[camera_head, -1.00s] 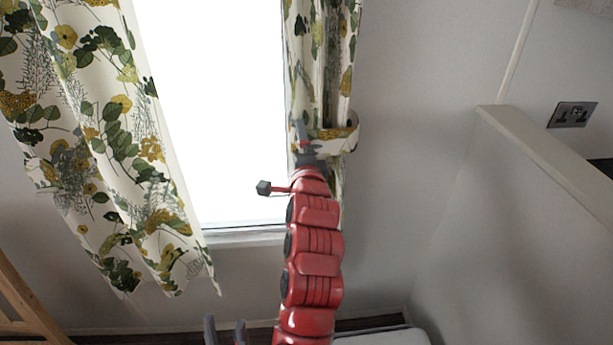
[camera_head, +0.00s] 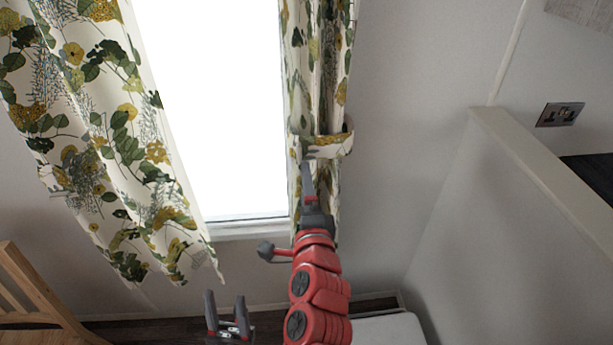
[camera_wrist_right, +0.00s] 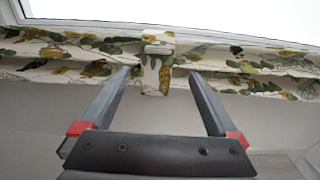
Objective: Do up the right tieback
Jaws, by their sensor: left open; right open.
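The right curtain (camera_head: 335,60), white with green and yellow leaves, hangs gathered at the window's right side. Its tieback (camera_head: 328,146), a band in the same print, passes around the gathered cloth and sticks out at the right. In the right wrist view the tieback (camera_wrist_right: 158,70) crosses the curtain, with a pale piece at its top; I cannot tell whether it is fastened. My right gripper (camera_head: 308,180) is just below the band; in its wrist view the fingers (camera_wrist_right: 162,85) are open, with nothing held. My left gripper (camera_head: 228,305) is open and empty, low in the view.
The left curtain (camera_head: 110,150) hangs loose and slanted across the window's left side. A wooden chair or frame (camera_head: 40,300) stands lower left. A pale partition (camera_head: 540,170) and wall socket (camera_head: 560,114) are at the right. The wall between curtain and partition is clear.

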